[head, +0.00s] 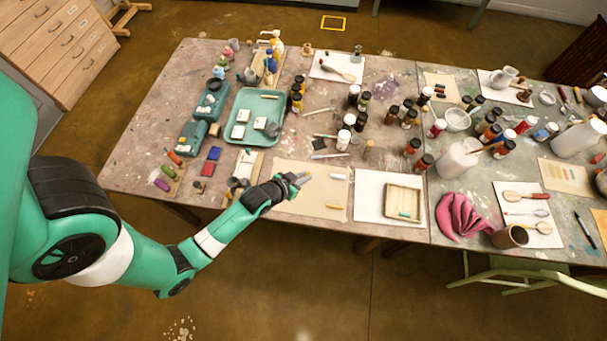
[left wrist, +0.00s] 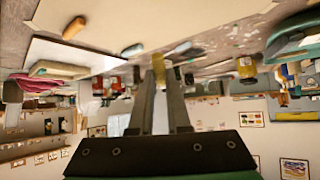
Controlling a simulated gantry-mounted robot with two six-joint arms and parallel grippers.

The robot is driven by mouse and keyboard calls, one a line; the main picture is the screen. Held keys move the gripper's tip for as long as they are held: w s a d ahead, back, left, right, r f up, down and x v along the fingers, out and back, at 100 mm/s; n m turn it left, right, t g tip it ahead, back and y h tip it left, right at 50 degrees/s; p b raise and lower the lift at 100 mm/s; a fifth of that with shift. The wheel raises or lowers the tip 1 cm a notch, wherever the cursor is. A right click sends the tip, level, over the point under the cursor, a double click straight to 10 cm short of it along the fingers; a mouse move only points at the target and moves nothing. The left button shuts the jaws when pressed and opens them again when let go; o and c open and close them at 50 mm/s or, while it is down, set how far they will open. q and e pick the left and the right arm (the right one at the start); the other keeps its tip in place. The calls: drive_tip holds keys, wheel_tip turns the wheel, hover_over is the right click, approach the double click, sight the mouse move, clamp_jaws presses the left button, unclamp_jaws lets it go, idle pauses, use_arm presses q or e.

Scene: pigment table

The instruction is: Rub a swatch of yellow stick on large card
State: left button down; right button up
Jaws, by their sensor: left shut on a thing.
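The large card is a tan sheet (head: 288,205) at the front edge of the table, and it fills the upper part of the left wrist view (left wrist: 165,15). I cannot tell whether the stick touches the card. No clear yellow swatch shows on the card. My right gripper is not in view.
An orange stick (head: 334,206) and a pale stick (head: 337,176) lie on the card. Right of it, a white sheet (head: 370,192) bears a shallow tan tray (head: 389,202). A teal tray (head: 273,98) and several bottles stand farther back. A pink cloth (head: 458,214) lies right.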

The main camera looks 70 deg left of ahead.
use_arm(q)
wheel_tip(320, 180, down, 5)
drive_tip(key=b, duration=0.4)
drive_tip(key=shift+d+f+b, duration=0.1)
drive_tip(key=shift+f+b, duration=0.55)
drive_tip(key=shift+f, duration=0.1)
drive_tip(key=shift+w, duration=0.1)
